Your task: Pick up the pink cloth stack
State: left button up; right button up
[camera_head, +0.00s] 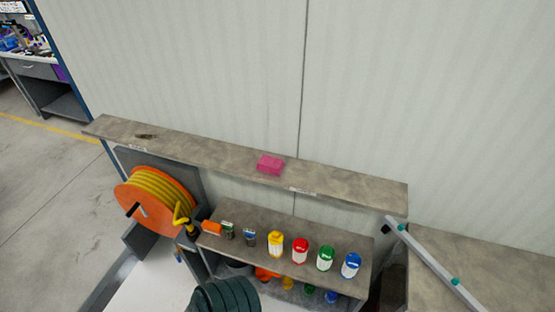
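The pink cloth stack (270,164) lies on the long upper shelf (350,188), a little right of the shelf's middle. It looks like a small, flat, folded block, and nothing covers it. Neither my left nor my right gripper is in the head view, so I cannot see their state or their distance from the cloth.
Below the shelf stands a smaller shelf unit (225,214) with yellow (275,244), red (300,251), green (325,258) and blue (351,265) bottles. An orange hose reel (133,209) is at left. A pale wall (400,90) rises behind. The shelf around the cloth is clear.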

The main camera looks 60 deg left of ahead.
aim_at(271, 165)
jog(key=u, duration=2.1)
jog(key=j, duration=0.15)
